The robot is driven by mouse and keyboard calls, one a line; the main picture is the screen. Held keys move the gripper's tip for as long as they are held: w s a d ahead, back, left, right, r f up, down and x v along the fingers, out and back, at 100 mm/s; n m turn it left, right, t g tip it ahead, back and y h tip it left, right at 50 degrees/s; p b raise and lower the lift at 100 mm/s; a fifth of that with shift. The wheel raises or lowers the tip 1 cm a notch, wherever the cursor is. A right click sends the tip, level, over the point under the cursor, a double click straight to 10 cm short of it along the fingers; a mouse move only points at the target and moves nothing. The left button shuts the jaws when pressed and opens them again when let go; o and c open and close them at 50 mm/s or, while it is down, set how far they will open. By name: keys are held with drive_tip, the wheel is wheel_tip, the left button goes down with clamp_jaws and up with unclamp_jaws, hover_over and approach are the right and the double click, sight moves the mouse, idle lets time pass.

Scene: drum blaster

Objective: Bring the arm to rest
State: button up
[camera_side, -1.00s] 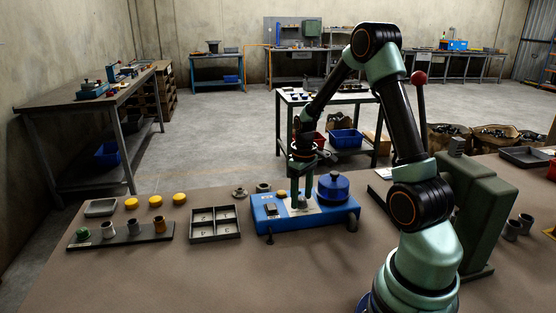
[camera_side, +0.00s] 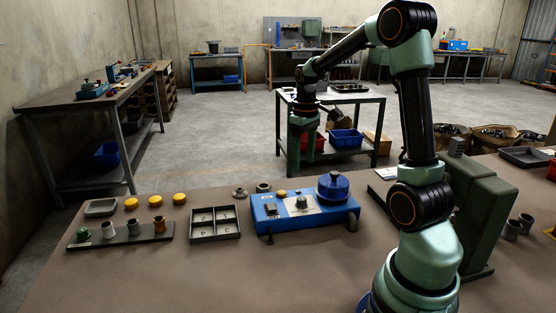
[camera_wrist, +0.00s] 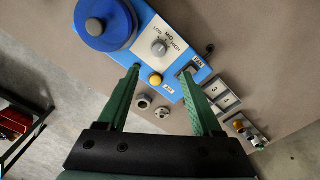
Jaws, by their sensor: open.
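My gripper (camera_side: 302,150) hangs pointing down, high above the blue machine (camera_side: 262,226), clear of it and holding nothing. In the wrist view its two green fingers (camera_wrist: 160,72) are spread apart with the machine below them. The machine has a grey knob (camera_wrist: 159,47) on a white plate marked LOW, MID and HIGH, a yellow button (camera_wrist: 155,79), and a dark switch (camera_side: 270,210). A round blue drum lid (camera_side: 333,186) sits at its right end in the side view. I cannot tell the knob's exact setting.
A divided grey tray (camera_side: 214,237), a dark rack (camera_side: 120,237) with several small cups, and several yellow discs (camera_side: 155,201) lie to the left. Small metal rings (camera_side: 240,193) lie behind the machine. A tall green machine (camera_side: 490,215) stands close right of my arm.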

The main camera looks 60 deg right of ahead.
drive_tip(key=s+a+r+n+t, duration=0.1)
drive_tip(key=s+a+r+t, duration=0.1)
drive_tip(key=a, duration=0.9)
drive_tip(key=s+a+r+t, duration=0.3)
drive_tip(key=a+r, duration=0.2)
drive_tip(key=a, duration=0.7)
drive_tip(key=shift+n, duration=0.4)
